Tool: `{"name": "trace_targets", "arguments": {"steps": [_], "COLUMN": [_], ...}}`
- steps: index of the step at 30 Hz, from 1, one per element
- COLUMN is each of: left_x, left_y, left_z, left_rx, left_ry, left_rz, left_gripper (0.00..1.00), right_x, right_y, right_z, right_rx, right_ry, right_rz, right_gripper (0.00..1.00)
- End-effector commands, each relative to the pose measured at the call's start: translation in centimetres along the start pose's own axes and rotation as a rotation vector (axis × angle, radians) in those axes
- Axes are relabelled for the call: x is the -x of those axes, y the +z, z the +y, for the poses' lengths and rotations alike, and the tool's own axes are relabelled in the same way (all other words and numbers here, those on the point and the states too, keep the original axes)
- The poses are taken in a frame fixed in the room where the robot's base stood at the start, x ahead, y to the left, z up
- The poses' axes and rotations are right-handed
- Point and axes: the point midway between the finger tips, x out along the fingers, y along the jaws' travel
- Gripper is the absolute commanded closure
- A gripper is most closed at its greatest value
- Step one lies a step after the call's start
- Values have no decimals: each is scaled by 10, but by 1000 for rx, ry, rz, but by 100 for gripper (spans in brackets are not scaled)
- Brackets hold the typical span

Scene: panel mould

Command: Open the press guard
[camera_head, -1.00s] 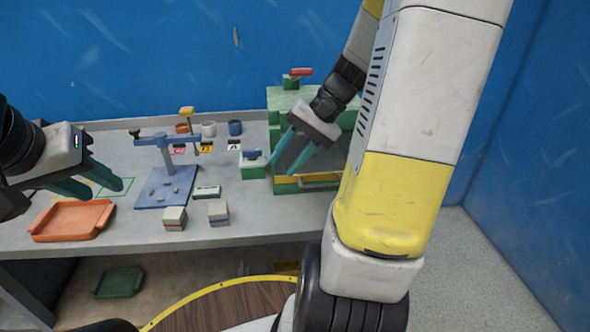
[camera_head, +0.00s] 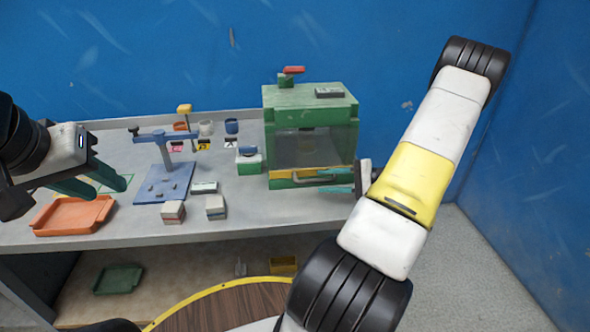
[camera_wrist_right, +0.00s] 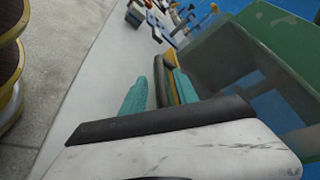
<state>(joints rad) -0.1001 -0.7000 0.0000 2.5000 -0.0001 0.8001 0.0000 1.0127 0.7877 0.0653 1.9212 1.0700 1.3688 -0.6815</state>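The press (camera_head: 310,97) is a green box at the back right of the bench. Its see-through guard (camera_head: 305,150) is down over the front opening. Firm contact cannot be made out. My left gripper (camera_head: 97,182) is open and empty above the bench's left part.
A red knob (camera_head: 293,70) and a dark block (camera_head: 329,92) are on the press top. A blue fixture (camera_head: 165,185), an orange tray (camera_head: 72,216), a small green box (camera_head: 249,162) and several small blocks stand left of the press. The bench front before the press is clear.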

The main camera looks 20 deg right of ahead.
Motion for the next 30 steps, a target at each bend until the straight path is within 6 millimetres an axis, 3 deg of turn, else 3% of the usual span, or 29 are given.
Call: {"name": "trace_targets", "arguments": {"steps": [3,9,19,24,30], "left_x": [0,0,0,0,0], "left_y": [0,0,0,0,0], "left_z": [0,0,0,0,0], "left_rx": [0,0,0,0,0], "left_ry": [0,0,0,0,0], "left_rz": [0,0,0,0,0], "left_gripper": [64,64,64,64,64], "right_x": [-20,-41,-45,-45,-45], "right_y": [1,1,0,0,0], "right_z": [0,0,0,0,0], "right_rx": [-1,0,0,0,0], "right_ry": [2,1,1,2,2], "right_rz": [-3,-2,0,0,0], "right_gripper": [64,64,64,97,100]}}
